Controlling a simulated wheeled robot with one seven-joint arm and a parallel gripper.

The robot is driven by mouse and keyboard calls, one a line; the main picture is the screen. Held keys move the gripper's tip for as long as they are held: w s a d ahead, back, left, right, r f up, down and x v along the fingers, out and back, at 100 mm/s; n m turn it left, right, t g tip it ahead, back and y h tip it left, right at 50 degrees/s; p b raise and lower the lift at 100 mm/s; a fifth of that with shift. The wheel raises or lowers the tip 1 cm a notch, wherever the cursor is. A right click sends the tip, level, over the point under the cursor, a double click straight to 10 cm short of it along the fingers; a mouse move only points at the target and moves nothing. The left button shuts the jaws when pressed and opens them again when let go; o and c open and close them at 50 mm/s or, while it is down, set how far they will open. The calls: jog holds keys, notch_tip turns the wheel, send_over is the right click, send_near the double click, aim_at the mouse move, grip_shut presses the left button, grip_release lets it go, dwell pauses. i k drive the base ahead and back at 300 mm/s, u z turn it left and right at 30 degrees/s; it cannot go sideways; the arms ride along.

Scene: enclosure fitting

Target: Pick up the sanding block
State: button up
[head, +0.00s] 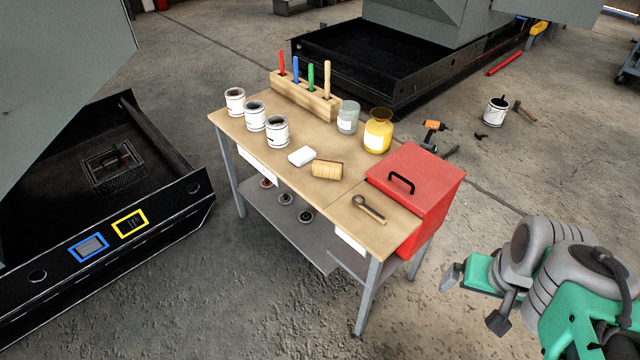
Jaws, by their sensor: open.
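A tan, wood-coloured block (327,170), which looks like the sanding block, lies near the middle of the workbench top (250,141). A smaller white block (302,156) lies just left of it; the picture is too small to be certain which is the sanding block. My gripper (476,297) is at the lower right, beyond the bench's right end and apart from both blocks. Its two fingers are spread and nothing shows between them.
A red toolbox (428,185) stands at the bench's right end, with a wrench-like tool (369,208) before it. Several white cans (277,131), a glass jar (348,117), a yellow jar (378,131) and a wooden rack (303,97) of coloured-handled tools stand behind and left.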

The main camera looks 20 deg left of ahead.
aim_at(327, 169)
jog(key=z, duration=0.1)
jog(key=k, duration=0.15)
jog(key=u, duration=1.05)
jog(key=i, duration=1)
jog(key=k, duration=1.05)
jog(key=z, duration=0.95)
jog(key=i, duration=0.9)
jog(key=u, duration=3.05)
jog(key=i, duration=0.25)
